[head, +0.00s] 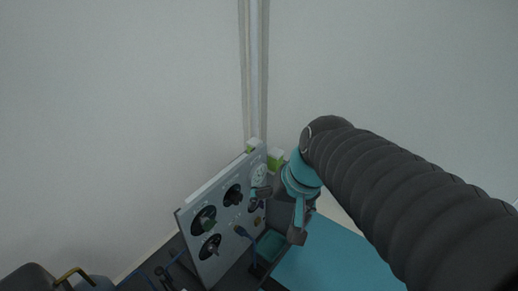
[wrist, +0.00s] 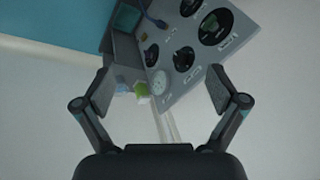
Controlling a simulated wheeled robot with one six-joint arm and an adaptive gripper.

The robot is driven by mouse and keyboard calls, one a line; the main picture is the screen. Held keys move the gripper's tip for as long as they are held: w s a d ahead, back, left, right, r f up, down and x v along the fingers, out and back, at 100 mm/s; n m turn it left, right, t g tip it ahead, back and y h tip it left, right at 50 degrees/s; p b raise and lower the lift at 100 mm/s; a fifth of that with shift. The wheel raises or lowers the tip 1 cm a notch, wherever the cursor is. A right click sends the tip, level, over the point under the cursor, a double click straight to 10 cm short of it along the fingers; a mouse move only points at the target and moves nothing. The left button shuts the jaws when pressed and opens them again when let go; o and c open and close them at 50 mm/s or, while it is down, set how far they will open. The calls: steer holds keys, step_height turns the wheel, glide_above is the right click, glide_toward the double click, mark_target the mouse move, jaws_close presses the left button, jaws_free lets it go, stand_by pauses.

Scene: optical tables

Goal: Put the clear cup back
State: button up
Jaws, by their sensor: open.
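No clear cup can be made out in either view. My gripper (head: 281,212) is open beside the right end of an upright grey panel in the head view. In the wrist view my gripper (wrist: 166,86) has its two fingers spread wide, with nothing held between them. A small pale bluish item (wrist: 121,88) and a green and white item (wrist: 141,91) show beyond the fingers. They are too small and dim to identify.
The grey panel (head: 188,217) carries several round black dials, a gauge and a blue cable. A teal surface (head: 325,262) lies right of it. A green item (head: 275,156) stands behind the panel's end. Dark equipment fills the lower left, and pale walls stand behind.

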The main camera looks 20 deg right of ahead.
steer(key=s+n, duration=0.1)
steer(key=s+d+r+n+t+h, duration=0.1)
steer(key=s+r+n+t+h, duration=0.1)
steer(key=shift+s+d+r, duration=0.25)
steer(key=shift+d, duration=0.05)
steer(key=shift+r+p, duration=0.6)
stand_by(0.5)
